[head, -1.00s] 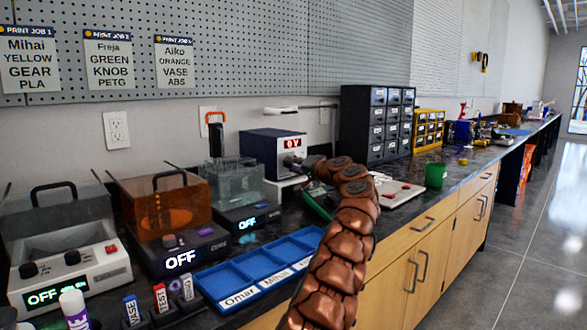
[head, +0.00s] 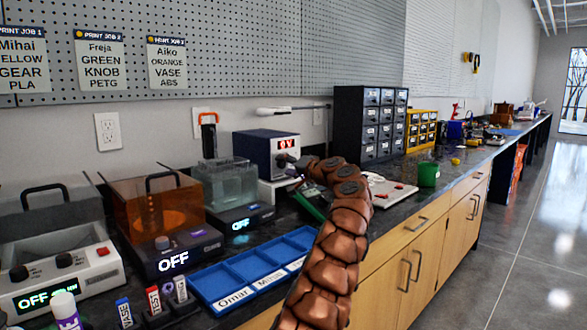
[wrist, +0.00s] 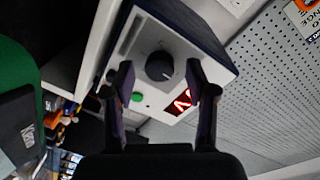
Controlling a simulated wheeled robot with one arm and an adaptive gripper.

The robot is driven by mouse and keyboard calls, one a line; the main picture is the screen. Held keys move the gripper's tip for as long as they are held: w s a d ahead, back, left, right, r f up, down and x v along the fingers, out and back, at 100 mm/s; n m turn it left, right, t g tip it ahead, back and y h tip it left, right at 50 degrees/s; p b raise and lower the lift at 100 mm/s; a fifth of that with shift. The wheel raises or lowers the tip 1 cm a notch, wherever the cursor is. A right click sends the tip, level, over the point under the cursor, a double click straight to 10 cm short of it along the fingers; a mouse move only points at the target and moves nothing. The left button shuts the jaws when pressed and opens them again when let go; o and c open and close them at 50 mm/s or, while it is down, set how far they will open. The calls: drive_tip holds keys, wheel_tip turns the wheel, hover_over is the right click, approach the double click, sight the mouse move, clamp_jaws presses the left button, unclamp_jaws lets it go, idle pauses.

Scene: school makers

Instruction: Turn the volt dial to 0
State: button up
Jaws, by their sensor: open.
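The volt power supply (head: 262,143) is a dark blue box with a pale front, standing on the bench against the wall. Its red display (head: 287,143) appears to read 0V. In the wrist view, its round black volt dial (wrist: 160,66) shows between the fingers, with a green button (wrist: 137,97) beside it. The display (wrist: 179,101) is partly hidden there by the right finger. My gripper (wrist: 162,72) is open and empty, facing the dial with a finger to each side. The fingers appear apart from the dial. In the head view, my gripper is small and partly hidden by my arm.
A green meter (head: 310,202) lies just below my gripper. A clear tank (head: 228,182) stands to the left, and a dark drawer cabinet (head: 345,118) to the right. A blue sorting tray (head: 215,290) and a green cup (head: 428,174) are also on the bench.

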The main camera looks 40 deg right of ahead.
drive_tip(key=s, duration=0.8)
drive_tip(key=shift+s+a+r, duration=0.3)
drive_tip(key=shift+s+r, duration=0.05)
drive_tip(key=shift+s, duration=0.05)
drive_tip(key=shift+s+d+f, duration=0.1)
drive_tip(key=shift+s+d, duration=0.15)
drive_tip(key=shift+s, duration=0.25)
drive_tip(key=shift+s+d+f, duration=0.1)
drive_tip(key=shift+s+d, duration=0.1)
drive_tip(key=shift+s, duration=0.25)
drive_tip(key=shift+s+a, duration=0.15)
drive_tip(key=shift+s, duration=0.1)
drive_tip(key=shift+s+a+r, duration=0.1)
drive_tip(key=shift+s+a+r, duration=0.1)
drive_tip(key=shift+s, duration=0.05)
drive_tip(key=shift+a, duration=0.2)
